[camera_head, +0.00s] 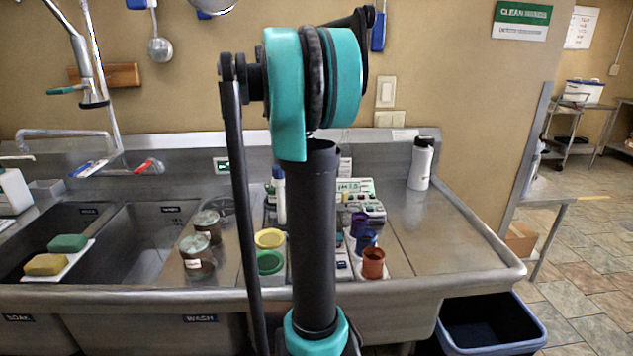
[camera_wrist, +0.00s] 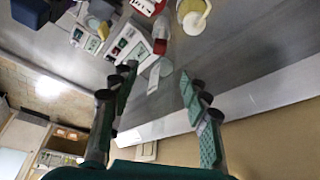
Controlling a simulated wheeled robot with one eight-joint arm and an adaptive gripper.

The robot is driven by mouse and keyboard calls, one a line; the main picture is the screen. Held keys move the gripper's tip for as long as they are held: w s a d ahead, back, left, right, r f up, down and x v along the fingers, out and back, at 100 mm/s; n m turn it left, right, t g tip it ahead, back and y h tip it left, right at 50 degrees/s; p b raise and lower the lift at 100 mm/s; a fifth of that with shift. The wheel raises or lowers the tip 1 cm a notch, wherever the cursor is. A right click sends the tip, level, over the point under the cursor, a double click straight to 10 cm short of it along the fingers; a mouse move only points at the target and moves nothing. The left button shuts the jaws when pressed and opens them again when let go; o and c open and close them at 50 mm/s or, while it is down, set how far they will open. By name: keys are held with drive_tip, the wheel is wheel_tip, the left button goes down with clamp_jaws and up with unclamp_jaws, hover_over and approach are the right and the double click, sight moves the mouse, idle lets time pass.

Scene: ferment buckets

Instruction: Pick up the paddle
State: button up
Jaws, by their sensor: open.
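I cannot make out a paddle in either view; my own arm hides the middle of the counter in the head view. My gripper (camera_wrist: 158,72) shows in the wrist view with its two teal-padded fingers spread wide and nothing between them. It faces the steel counter (camera_wrist: 245,55), with a white instrument (camera_wrist: 130,42) and a red-banded bottle (camera_wrist: 160,38) beyond the fingertips. The gripper's fingers cannot be seen in the head view.
On the counter stand an orange cup (camera_head: 373,263), a blue cup (camera_head: 366,241), a green ring-shaped item (camera_head: 270,262), lidded jars (camera_head: 197,257) and a white bottle (camera_head: 420,163). Sink basins (camera_head: 150,235) lie left. The counter's right end is mostly clear. A blue bin (camera_head: 490,325) stands below.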

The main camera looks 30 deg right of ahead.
drive_tip(key=x, duration=1.5)
drive_tip(key=shift+d+f, duration=0.15)
drive_tip(key=shift+f, duration=0.1)
drive_tip(key=shift+c, duration=0.6)
clamp_jaws()
